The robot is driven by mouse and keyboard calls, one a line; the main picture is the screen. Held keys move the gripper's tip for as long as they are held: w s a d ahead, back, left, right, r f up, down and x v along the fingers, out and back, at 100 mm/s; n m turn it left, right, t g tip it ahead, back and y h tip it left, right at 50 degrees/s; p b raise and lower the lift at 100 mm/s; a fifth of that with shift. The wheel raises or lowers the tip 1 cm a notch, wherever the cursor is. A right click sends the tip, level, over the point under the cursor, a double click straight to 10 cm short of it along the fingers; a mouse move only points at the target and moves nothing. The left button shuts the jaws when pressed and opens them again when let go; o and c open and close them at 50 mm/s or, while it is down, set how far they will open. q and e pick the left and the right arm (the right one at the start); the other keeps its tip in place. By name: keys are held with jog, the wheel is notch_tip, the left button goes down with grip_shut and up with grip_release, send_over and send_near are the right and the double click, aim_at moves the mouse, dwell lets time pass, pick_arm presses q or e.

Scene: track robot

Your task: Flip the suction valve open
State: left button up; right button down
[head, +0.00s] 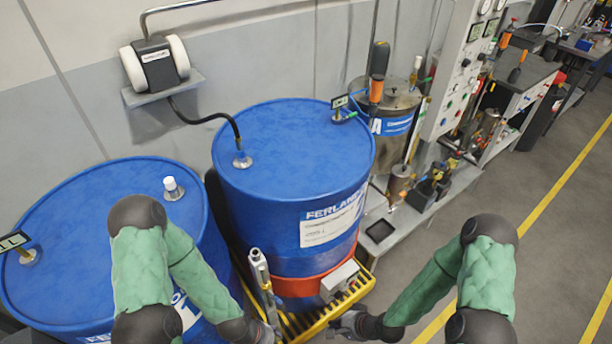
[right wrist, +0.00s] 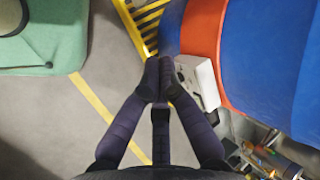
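I cannot tell for certain which part is the suction valve. A small pale box (head: 340,281) sits at the foot of the middle blue drum, by the yellow grating; it also shows in the right wrist view (right wrist: 199,84). My right gripper (head: 342,324) is just below this box in the head view. In the right wrist view its fingertips (right wrist: 159,76) meet beside the box, with nothing visible between them. My left gripper (head: 274,331) is at the bottom edge near a silver nozzle-like fitting (head: 260,268); its fingers are mostly hidden.
Another blue drum (head: 90,235) is at left. A black hose (head: 205,118) runs from a wall-side pump (head: 155,65). Grey floor is open at right.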

jog(key=s+r+n+g+h, duration=0.1)
jog(key=s+n+g+h, duration=0.1)
jog(key=s+n, duration=0.4)
jog(key=shift+s+d+g, duration=0.2)
jog(key=shift+d+g, duration=0.1)
jog(key=shift+g, duration=0.3)
